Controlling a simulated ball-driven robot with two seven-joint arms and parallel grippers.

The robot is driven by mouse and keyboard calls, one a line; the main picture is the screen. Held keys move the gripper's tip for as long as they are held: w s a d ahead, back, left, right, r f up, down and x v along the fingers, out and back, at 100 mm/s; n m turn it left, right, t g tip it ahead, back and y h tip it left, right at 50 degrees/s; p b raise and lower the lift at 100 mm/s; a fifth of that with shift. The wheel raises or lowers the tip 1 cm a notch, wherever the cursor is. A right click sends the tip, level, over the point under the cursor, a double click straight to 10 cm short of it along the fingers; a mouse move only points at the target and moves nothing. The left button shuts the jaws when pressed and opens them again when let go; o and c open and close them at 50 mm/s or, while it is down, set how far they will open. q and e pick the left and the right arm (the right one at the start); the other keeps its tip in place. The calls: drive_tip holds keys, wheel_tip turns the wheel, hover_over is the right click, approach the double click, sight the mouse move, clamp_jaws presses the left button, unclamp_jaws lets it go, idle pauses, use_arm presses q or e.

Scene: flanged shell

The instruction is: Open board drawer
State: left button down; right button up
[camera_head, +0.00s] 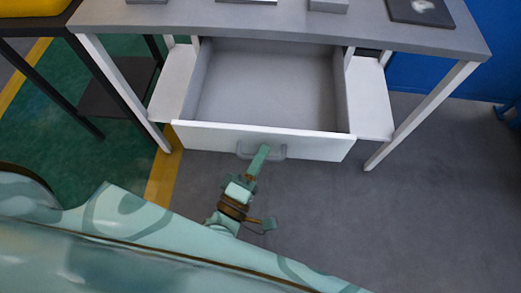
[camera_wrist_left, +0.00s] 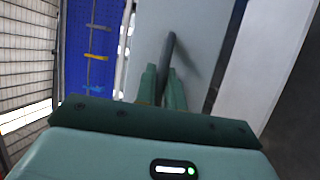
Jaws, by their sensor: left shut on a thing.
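The drawer (camera_head: 300,147) is pulled well out from under the grey table, and its empty grey inside shows in the head view. Its white front carries a grey bar handle (camera_head: 277,153). My left gripper (camera_head: 262,152) is at the handle, shut on it. In the left wrist view the two green fingers (camera_wrist_left: 163,88) close around the dark handle bar (camera_wrist_left: 169,55), with the pale drawer front (camera_wrist_left: 198,30) behind. The part of the handle between the fingers is hidden. My right gripper is not in view.
The grey table top (camera_head: 270,27) bears several flat items along its back. White legs stand at both sides, the right leg (camera_head: 420,115) near the drawer. A dark stand (camera_head: 115,88) is at the left. The grey floor (camera_head: 400,220) at the right is clear.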

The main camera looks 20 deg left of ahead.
use_arm(q)
drive_tip(key=c, duration=1.8)
unclamp_jaws()
drive_tip(key=p+v, duration=0.1)
drive_tip(key=v, duration=1.5)
drive_tip(key=shift+s+f, duration=0.15)
drive_tip(key=shift+f, duration=0.05)
